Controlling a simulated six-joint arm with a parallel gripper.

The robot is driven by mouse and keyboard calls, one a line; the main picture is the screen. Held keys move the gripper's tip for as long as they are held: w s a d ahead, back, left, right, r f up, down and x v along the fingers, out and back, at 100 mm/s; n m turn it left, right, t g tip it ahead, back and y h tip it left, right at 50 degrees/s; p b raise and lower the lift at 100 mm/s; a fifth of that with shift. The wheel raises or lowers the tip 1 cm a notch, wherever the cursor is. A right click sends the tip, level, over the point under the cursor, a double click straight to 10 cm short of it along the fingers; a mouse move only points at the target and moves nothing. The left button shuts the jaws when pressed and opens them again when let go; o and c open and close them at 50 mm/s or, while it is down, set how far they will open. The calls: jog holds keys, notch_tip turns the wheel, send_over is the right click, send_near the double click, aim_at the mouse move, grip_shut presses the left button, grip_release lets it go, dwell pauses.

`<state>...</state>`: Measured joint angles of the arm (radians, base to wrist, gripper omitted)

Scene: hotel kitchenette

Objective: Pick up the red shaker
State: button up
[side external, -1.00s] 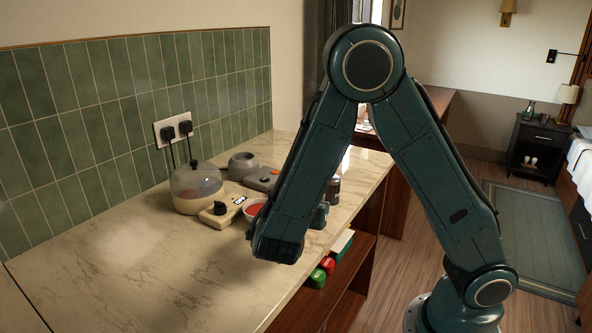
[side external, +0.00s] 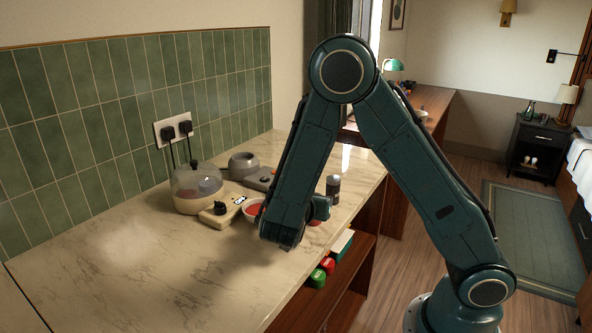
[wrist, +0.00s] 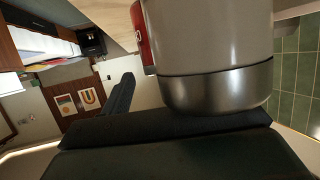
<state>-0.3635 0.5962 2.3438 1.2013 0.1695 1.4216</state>
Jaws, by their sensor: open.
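A small red patch (side external: 314,222), probably the red shaker, shows low on the counter beside my gripper (side external: 320,208) in the side view. The rest of it is hidden behind my arm. In the wrist view a red item (wrist: 142,36) with a small pale mark shows partly behind a large grey cylinder with a dark metallic cap (wrist: 215,88). The view is upside down, so the cap is at its top. My gripper is open; its dark parts fill the bottom of the wrist view. I cannot tell whether anything is between the fingers.
A dark cylindrical container (side external: 333,189) stands just beyond my gripper. The front left counter (side external: 130,270) is clear. Red and green items sit on the shelf below.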

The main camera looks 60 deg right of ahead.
jog(key=shift+x, duration=0.8)
jog(key=shift+c, duration=0.2)
jog(key=c, duration=1.1)
